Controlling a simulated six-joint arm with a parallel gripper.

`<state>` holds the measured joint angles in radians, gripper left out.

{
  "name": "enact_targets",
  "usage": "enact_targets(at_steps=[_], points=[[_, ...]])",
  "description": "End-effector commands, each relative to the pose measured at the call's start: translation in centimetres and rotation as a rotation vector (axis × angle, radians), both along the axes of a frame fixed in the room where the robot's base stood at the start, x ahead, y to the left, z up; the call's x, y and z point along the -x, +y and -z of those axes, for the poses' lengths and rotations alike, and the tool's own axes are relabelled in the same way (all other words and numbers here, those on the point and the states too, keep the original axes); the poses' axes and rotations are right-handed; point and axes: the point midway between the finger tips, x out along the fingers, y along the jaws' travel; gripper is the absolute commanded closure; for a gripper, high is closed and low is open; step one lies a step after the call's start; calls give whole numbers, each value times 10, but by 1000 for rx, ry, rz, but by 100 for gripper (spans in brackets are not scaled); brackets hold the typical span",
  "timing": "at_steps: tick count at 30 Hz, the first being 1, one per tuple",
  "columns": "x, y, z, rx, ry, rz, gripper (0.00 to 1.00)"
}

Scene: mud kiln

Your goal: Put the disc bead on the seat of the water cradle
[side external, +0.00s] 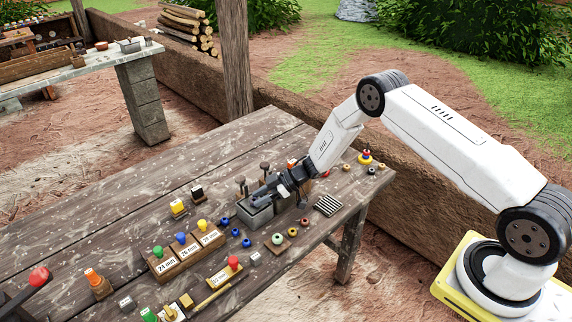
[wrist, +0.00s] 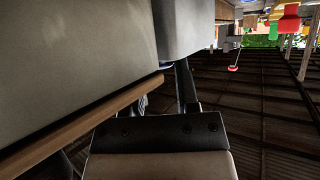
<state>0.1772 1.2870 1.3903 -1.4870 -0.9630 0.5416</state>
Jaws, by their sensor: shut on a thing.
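My gripper (side external: 259,199) reaches down and to the left, with its tips over a grey open-topped block (side external: 256,216) on the wooden table. This block may be the water cradle, but its seat is hidden behind my gripper. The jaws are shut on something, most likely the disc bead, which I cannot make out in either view. In the wrist view, my gripper's dark jaws (wrist: 185,88) show beside large pale grey walls (wrist: 75,60) that fill the upper left. I cannot tell whether the jaws touch them.
Labelled wooden blocks with coloured knobs (side external: 186,255) stand left of the grey block. Several blue beads (side external: 236,232) lie in front of it. A ribbed grey plate (side external: 328,205) and a green ring on a small tile (side external: 277,239) lie to the right. The table's back left is clear.

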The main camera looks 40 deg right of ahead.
Motion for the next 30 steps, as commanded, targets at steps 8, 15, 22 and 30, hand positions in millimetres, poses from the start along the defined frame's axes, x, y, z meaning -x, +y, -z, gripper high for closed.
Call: enact_targets(at_steps=[8,15,22,30], points=[[0,0,0,0,-1,0,100],[0,0,3,0,-1,0,27],[0,0,3,0,-1,0,26],[1,-2,-1,0,0,1,26]])
